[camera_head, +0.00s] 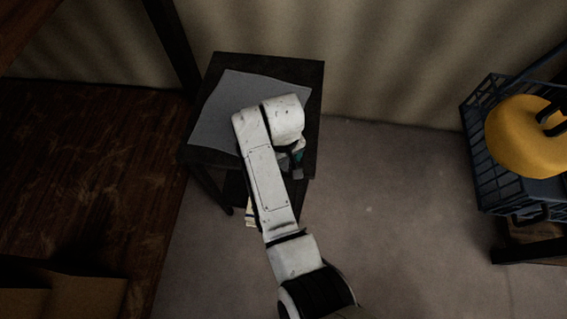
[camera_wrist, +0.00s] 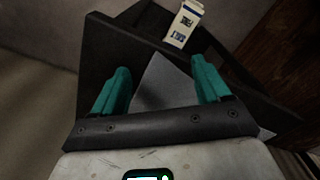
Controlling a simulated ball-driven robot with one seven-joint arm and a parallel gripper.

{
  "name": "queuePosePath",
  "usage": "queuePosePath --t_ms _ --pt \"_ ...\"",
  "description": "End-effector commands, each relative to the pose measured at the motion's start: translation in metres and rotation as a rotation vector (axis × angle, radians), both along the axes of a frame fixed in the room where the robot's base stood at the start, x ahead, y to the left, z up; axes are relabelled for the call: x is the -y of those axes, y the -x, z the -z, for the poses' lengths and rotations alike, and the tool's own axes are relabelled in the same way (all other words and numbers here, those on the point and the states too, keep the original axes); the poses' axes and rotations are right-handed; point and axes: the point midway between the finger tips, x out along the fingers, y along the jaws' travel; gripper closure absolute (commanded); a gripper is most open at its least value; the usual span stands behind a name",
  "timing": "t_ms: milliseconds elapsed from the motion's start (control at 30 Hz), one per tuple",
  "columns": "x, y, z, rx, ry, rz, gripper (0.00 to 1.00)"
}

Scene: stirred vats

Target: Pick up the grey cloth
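The grey cloth (camera_head: 226,108) lies spread flat on the small dark table (camera_head: 312,78), covering much of its top. Part of the cloth is hidden under my arm in the head view. In the wrist view the cloth (camera_wrist: 165,84) shows between and beyond my fingers, with a corner pointing up the picture. My gripper (camera_wrist: 160,80) is open, its two teal fingers apart with nothing held between them. It is above the table, over the cloth's edge area; I cannot tell whether the fingers touch the cloth. In the head view the gripper is mostly hidden behind my arm.
A white carton (camera_wrist: 184,24) stands on a lower shelf of the table. A blue crate (camera_head: 484,155) with a yellow rounded object (camera_head: 522,135) is at the right. A pleated wall (camera_head: 400,60) stands behind the table. The grey floor (camera_head: 400,220) right of the table is clear.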

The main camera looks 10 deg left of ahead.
Motion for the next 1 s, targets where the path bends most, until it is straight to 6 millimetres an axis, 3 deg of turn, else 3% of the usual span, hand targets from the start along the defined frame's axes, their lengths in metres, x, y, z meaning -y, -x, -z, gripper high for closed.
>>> queuePosePath --t_ms 1000 --pt "0.0006 0.0005 0.0011 -0.002 0.001 0.001 0.74"
